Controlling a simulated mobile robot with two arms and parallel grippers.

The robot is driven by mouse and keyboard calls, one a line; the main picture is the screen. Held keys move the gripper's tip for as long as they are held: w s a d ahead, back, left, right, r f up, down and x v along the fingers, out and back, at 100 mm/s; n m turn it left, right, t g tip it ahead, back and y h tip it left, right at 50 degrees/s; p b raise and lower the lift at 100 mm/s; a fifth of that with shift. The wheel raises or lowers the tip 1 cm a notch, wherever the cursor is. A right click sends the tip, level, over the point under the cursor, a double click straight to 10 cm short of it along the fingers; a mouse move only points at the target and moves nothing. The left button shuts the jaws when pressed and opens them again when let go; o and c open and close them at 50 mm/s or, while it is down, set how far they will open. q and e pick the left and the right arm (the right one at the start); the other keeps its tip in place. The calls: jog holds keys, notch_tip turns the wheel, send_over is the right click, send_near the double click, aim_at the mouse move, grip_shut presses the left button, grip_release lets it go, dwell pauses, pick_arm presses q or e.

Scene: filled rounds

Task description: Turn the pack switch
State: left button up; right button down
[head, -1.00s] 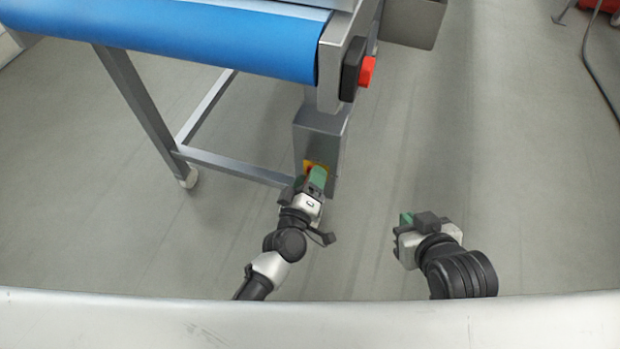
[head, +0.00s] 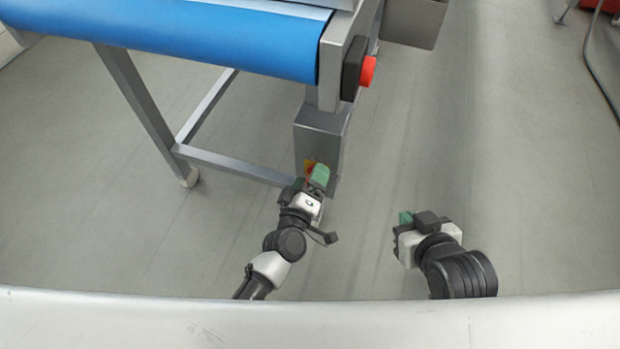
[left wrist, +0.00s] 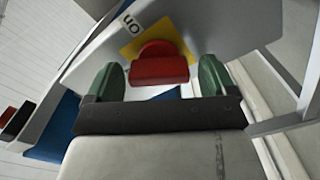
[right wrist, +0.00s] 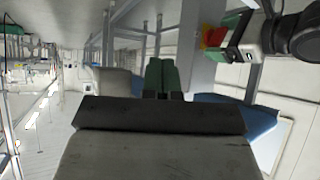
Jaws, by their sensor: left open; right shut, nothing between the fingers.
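The pack switch is a red knob (left wrist: 160,66) on a yellow plate (left wrist: 150,38), fixed to a grey box (head: 320,135) under the conveyor's end. An "on" label (left wrist: 131,22) is beside the plate in the left wrist view. My left gripper (left wrist: 161,80) is open, with its green fingers on either side of the knob and gaps showing between. In the head view my left gripper (head: 317,178) hides most of the switch. My right gripper (right wrist: 160,75) is shut and empty; in the head view it (head: 405,217) is out to the right, away from the box.
The conveyor with its blue belt (head: 180,40) is above and left of the switch. A red button (head: 367,71) on a black housing sticks out from the conveyor's end. Metal legs (head: 140,100) stand at left.

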pick_arm(q)
jog(key=shift+s, duration=0.1)
jog(key=p+v, duration=0.2)
jog(key=v, duration=0.8)
jog(key=shift+s, duration=0.3)
pick_arm(e)
jog(key=s+d+f+g+h, duration=0.1)
jog(key=s+d+f+g, duration=0.1)
jog(key=s+g, duration=0.3)
jog(key=shift+s+d+f, duration=0.15)
jog(key=shift+s+f, duration=0.3)
jog(key=shift+s, duration=0.1)
pick_arm(q)
jog(key=shift+a, duration=0.1)
